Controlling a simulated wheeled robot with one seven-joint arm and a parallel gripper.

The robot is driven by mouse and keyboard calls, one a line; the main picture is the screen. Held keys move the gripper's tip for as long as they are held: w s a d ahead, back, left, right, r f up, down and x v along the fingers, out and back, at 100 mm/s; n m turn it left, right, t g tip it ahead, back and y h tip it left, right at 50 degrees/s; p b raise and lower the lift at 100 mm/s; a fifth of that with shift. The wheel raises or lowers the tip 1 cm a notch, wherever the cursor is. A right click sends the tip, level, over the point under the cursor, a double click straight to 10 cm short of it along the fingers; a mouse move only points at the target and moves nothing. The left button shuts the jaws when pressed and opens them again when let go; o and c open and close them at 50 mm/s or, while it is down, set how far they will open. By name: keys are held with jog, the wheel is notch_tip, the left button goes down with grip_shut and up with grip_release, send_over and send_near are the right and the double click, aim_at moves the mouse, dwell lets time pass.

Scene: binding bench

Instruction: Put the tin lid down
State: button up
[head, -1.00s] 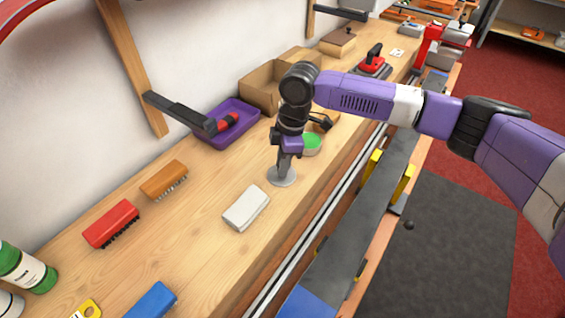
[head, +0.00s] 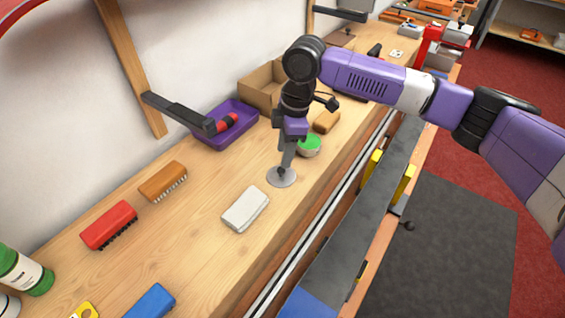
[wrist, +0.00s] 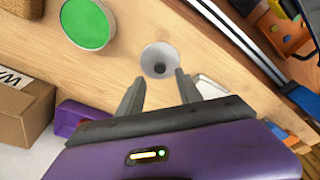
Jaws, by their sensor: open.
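The tin lid (head: 281,178), a flat grey disc with a small dark knob, lies flat on the wooden bench. It also shows in the wrist view (wrist: 149,53), just beyond the fingertips. My gripper (head: 285,166) is open and empty, right above the lid. In the wrist view its two fingers (wrist: 160,80) are spread apart, with the knob clear of them. A round tin with a green top (head: 309,144) stands behind the lid; it also shows in the wrist view (wrist: 88,25).
A pale block (head: 245,209) lies near the lid, in front. An orange-brown brush (head: 163,181) and a red brush (head: 109,225) lie to the left. A purple tray (head: 245,139) and a cardboard box (head: 262,83) stand behind. The bench's front edge is close on the right.

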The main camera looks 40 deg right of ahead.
notch_tip(320, 180, up, 7)
jog(key=shift+s+d+b, duration=0.35)
jog(key=shift+d, duration=0.05)
jog(key=shift+f, duration=0.1)
